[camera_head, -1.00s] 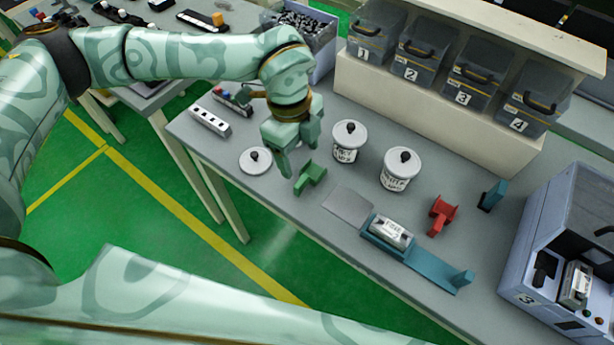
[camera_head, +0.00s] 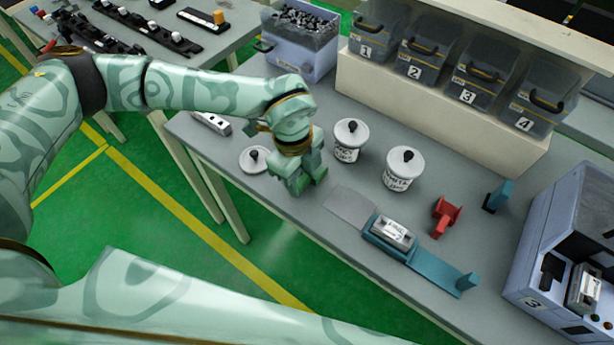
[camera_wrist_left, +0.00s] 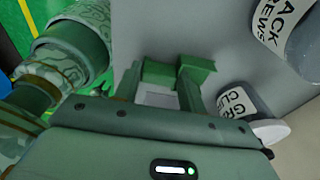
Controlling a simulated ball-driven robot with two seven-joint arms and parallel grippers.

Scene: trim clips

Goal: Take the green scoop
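The green scoop (camera_head: 319,174) is on the grey table near its front edge, mostly covered by my left gripper (camera_head: 302,187) in the head view. In the left wrist view the scoop (camera_wrist_left: 159,73) shows as darker and brighter green parts at the tips of my left gripper's fingers (camera_wrist_left: 160,83). The fingers stand apart there, with table surface showing between them. I cannot tell whether they touch the scoop. My right gripper is in neither view.
Two white lidded jars (camera_head: 350,140) (camera_head: 400,168) stand right of the gripper. A round white lid (camera_head: 254,160) lies to its left. A red holder (camera_head: 445,216) and a teal fixture (camera_head: 425,264) stand further right. Numbered bins (camera_head: 375,42) line the back.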

